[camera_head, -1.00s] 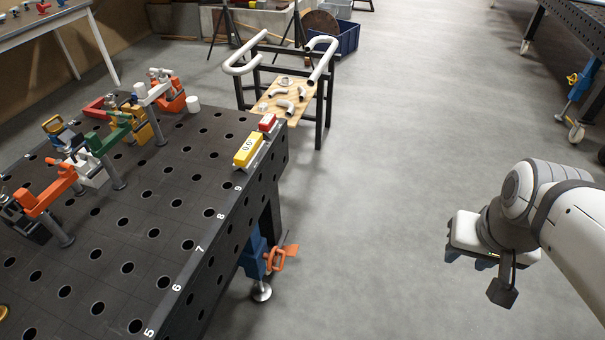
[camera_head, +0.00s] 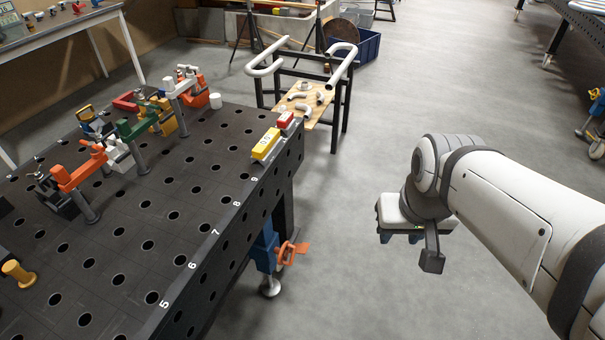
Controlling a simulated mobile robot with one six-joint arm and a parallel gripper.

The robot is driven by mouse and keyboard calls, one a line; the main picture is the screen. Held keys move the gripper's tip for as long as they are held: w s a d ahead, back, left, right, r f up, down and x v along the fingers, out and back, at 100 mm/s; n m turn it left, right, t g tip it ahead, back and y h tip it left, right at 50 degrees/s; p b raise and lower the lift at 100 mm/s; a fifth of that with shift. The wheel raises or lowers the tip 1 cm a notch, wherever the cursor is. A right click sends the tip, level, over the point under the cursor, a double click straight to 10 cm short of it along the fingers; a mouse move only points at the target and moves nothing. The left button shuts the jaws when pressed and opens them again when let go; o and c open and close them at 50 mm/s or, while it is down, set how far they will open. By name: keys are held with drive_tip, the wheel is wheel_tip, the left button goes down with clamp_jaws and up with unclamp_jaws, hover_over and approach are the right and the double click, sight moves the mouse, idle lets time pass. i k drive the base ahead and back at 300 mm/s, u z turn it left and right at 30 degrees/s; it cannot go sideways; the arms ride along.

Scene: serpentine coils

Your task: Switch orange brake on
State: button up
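My gripper (camera_head: 401,238) hangs in free air at the right, to the right of the brake and clear of the table.
The black table (camera_head: 195,215) fills the left and carries several clamps and a yellow level (camera_head: 266,143) near its right edge. A black stand (camera_head: 336,115) with white bent pipes stands behind. The grey floor between table and arm is clear.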

sight(301, 248)
drive_tip(key=z, duration=0.05)
drive_tip(key=i, duration=1)
drive_tip(key=u, duration=0.05)
